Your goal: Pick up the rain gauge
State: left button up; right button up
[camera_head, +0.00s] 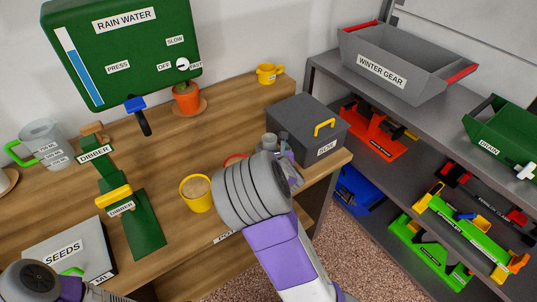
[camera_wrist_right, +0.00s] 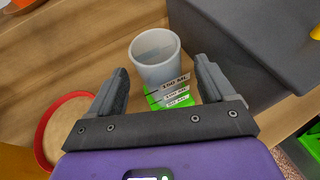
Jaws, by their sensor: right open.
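The rain gauge (camera_wrist_right: 156,58) shows in the right wrist view as a clear, pale cup with a green part (camera_wrist_right: 172,99) and small measure labels on its near side. It stands on the wooden bench beside the dark grey box. My right gripper (camera_wrist_right: 162,68) is open, its two dark fingers apart on either side of the gauge's near part. I cannot tell whether they touch it. In the head view my right gripper (camera_head: 274,143) is small and partly hidden by my own arm, and the gauge there is hard to make out. My left gripper is not in view.
A dark grey box (camera_head: 308,122) stands right of the gripper. A yellow pot (camera_head: 197,195) stands to its left. A clear jug with a green handle (camera_head: 45,140), green dibber stand (camera_head: 145,230) and seeds box (camera_head: 70,250) are farther left. A shelf (camera_head: 390,172) stands at right.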

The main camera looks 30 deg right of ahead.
jog(key=shift+b+x, duration=0.65)
jog(key=shift+x, duration=1.7)
jog(key=shift+r, duration=0.1)
jog(key=c, duration=1.1)
jog(key=shift+r, duration=0.1)
jog(key=shift+c, duration=0.3)
